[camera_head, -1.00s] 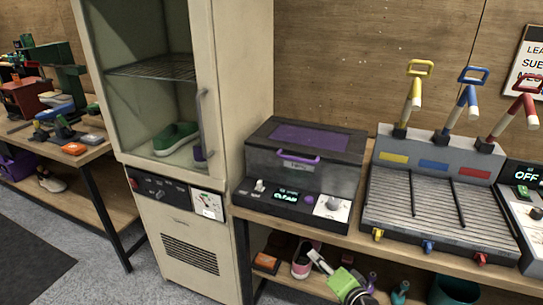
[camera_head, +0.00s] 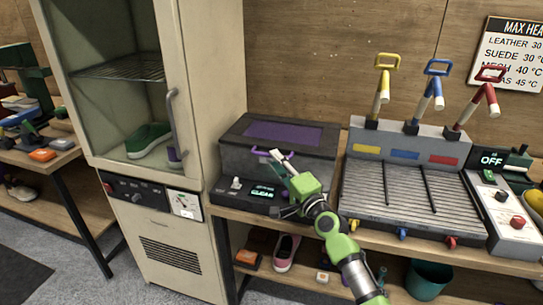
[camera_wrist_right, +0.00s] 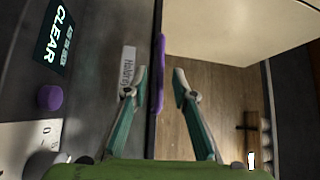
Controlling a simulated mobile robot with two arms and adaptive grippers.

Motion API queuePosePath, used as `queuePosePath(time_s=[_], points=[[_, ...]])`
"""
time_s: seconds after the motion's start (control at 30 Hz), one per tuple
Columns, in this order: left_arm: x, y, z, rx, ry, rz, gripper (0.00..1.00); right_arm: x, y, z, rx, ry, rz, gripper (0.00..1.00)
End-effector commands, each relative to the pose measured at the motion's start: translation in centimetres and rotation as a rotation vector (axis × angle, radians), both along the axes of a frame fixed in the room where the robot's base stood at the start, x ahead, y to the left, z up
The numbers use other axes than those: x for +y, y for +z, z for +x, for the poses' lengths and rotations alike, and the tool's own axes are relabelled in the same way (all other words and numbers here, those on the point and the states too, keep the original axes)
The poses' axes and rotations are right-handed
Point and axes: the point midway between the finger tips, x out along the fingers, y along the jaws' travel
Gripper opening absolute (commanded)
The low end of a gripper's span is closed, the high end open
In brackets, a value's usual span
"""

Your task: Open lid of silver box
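The silver box (camera_head: 297,167) is a dark grey metallic case with a closed lid carrying a purple panel (camera_head: 285,133). A purple handle (camera_head: 259,152) is on the front edge of the lid; it also shows in the wrist view (camera_wrist_right: 160,62). My right gripper (camera_head: 277,160) is in front of the box at the handle. In the right wrist view, its two fingers (camera_wrist_right: 159,84) are open and apart, one to each side of the handle's line. Whether they touch the handle I cannot tell. My left gripper is not in view.
A beige cabinet (camera_head: 218,95) with a green shoe (camera_head: 148,140) inside stands close to the left of the box. A station with yellow, blue and red levers (camera_head: 410,215) stands to the right. A shelf below holds a pink shoe (camera_head: 286,253).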

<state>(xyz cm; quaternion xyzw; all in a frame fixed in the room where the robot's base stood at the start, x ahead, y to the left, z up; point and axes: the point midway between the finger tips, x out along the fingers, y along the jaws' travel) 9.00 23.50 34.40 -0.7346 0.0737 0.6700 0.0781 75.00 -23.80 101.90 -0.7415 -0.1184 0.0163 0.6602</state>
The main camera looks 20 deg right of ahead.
Motion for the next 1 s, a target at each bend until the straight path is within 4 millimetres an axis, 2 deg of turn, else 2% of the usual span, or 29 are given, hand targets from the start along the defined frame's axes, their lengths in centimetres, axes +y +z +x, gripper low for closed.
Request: queuePosePath(time_s=[0.1,0.23,0.63,0.67,0.73,0.77,1.0], points=[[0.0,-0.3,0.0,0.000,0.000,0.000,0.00,0.4,0.2,1.8,-0.001,0.000,-0.001,0.25],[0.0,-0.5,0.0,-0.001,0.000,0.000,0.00,0.7,0.3,3.1,0.001,0.001,-0.001,0.25],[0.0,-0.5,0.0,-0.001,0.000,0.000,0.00,0.8,0.5,3.8,0.001,0.000,-0.001,0.25],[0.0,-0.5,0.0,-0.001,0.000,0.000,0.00,0.8,0.4,3.8,0.001,0.000,-0.001,0.22],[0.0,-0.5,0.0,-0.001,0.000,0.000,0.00,0.8,0.4,3.8,0.001,0.000,-0.001,0.04],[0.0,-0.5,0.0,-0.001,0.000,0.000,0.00,0.8,0.4,3.8,0.001,0.000,-0.001,0.00],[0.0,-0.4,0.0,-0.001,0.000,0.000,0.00,0.8,0.5,3.7,0.002,0.000,0.000,0.00]])
